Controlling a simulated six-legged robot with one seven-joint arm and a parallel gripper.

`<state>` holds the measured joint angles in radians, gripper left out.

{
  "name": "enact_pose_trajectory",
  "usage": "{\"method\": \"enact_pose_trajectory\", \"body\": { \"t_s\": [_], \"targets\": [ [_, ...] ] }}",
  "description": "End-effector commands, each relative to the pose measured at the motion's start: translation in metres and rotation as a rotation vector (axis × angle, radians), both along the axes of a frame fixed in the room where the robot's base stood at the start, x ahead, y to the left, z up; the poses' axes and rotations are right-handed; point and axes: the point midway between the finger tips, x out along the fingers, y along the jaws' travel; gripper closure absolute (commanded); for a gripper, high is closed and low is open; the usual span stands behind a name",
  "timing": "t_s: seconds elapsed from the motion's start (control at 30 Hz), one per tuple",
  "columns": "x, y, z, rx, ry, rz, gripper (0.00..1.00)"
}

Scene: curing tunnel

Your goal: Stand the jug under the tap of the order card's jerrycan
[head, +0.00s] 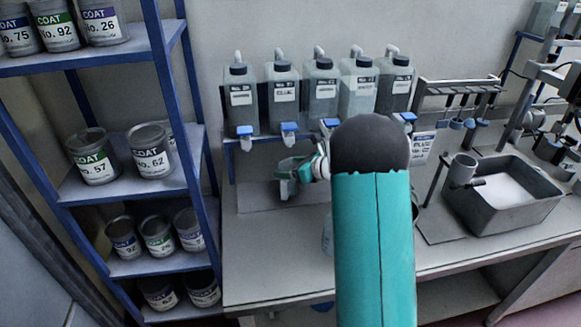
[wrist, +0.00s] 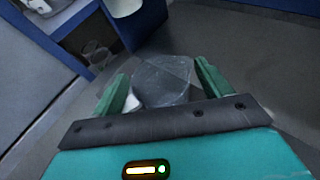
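Several grey jerrycans with white labels stand in a row on a raised rack, including the far-left one (head: 240,95), the second (head: 283,92) and the far-right one (head: 395,85). Blue taps show below them, such as the second tap (head: 289,128). The order card (head: 422,147) hangs at the rack's right end; its text is too small to read. My gripper (head: 290,178) is low in front of the rack, below the second tap. In the wrist view its green fingers flank a translucent grey jug (wrist: 163,80) and appear closed on it. Whether the jug touches the bench is unclear.
A blue shelf unit (head: 130,188) with coat tins stands at the left. The bench front left (head: 265,265) is clear. My arm hides the bench's middle.

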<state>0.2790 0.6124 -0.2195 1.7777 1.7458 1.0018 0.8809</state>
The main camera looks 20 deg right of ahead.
Motion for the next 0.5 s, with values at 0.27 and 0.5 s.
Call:
{"method": "enact_pose_trajectory", "body": {
  "t_s": [0.27,0.5],
  "targets": [
    [0.000,0.001,0.002,0.000,0.000,0.001,0.23],
    [-0.024,-0.016,0.015,0.000,-0.001,-0.003,0.23]
  ]
}}
